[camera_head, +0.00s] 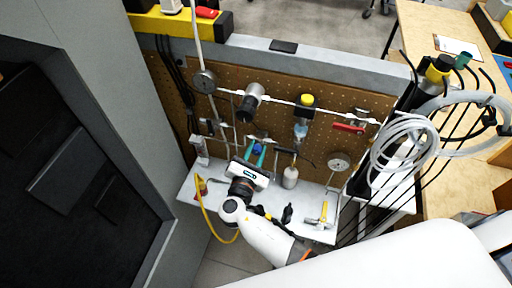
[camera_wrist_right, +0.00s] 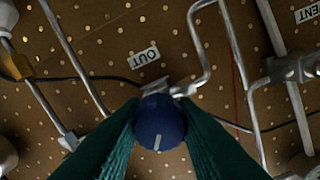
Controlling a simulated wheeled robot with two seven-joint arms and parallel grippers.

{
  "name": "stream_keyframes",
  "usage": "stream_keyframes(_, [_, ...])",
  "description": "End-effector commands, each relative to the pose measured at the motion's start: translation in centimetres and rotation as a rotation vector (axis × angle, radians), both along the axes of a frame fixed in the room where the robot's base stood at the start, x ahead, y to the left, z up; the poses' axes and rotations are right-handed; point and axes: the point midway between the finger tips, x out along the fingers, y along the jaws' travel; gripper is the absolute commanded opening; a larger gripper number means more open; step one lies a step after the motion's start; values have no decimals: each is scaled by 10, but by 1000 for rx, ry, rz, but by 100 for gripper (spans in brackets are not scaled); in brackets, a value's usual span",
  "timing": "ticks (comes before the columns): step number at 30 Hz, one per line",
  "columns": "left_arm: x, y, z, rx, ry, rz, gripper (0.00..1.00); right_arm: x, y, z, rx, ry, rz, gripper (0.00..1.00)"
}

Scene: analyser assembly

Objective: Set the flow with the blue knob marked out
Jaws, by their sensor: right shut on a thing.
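The blue knob (camera_wrist_right: 160,120) sits between the fingertips of my right gripper (camera_wrist_right: 160,128) in the right wrist view. Its round face shows a short white line pointing to the lower edge of the picture. A white label reading OUT (camera_wrist_right: 143,57) is on the board just above the knob and appears upside down. In the head view my right gripper (camera_head: 257,151) reaches the pegboard, with its teal fingers shut on the blue knob (camera_head: 257,148), which is mostly hidden there. My left gripper is out of view.
The pegboard (camera_head: 285,118) carries thin metal pipes close around the knob. Coiled white tubing (camera_head: 400,145) hangs at right.

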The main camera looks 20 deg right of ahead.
Motion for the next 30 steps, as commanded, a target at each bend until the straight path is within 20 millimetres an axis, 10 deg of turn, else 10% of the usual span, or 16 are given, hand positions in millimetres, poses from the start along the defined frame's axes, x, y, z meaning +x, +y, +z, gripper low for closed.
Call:
stream_keyframes(23, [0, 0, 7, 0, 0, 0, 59, -1, 0, -2, -81, 59, 1, 4])
stream_keyframes(24, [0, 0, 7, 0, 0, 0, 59, -1, 0, -2, -81, 59, 1, 33])
stream_keyframes(30, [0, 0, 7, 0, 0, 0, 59, 0, 0, -1, -81, 57, 1, 49])
